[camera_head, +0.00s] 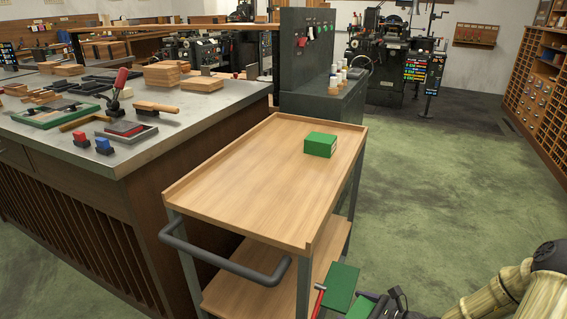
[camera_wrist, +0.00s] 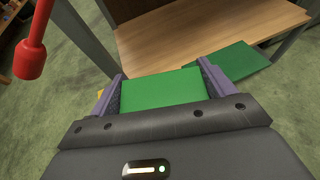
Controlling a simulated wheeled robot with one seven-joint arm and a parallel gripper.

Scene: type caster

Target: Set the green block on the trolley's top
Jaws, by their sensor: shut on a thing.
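The trolley has a light wooden top (camera_head: 255,190) with a low rim, and a grey push handle (camera_head: 225,262) at its near end. A green block (camera_head: 320,145) sits on the top towards its far right corner. My gripper (camera_head: 366,305) is low, at the trolley's near right side. In the wrist view its purple-sided fingers are shut on another green block (camera_wrist: 162,91), which partly shows in the head view (camera_head: 358,308). A flat green piece (camera_wrist: 232,62) lies beyond the held block, apart from the fingers; what it rests on is unclear.
A red-ended rod (camera_wrist: 31,58) stands left of my gripper. The trolley's lower wooden shelf (camera_head: 240,290) is below the top. A workbench (camera_head: 190,115) with trays and tools stands left of the trolley. Most of the trolley's top is clear, as is the green floor (camera_head: 440,190) to the right.

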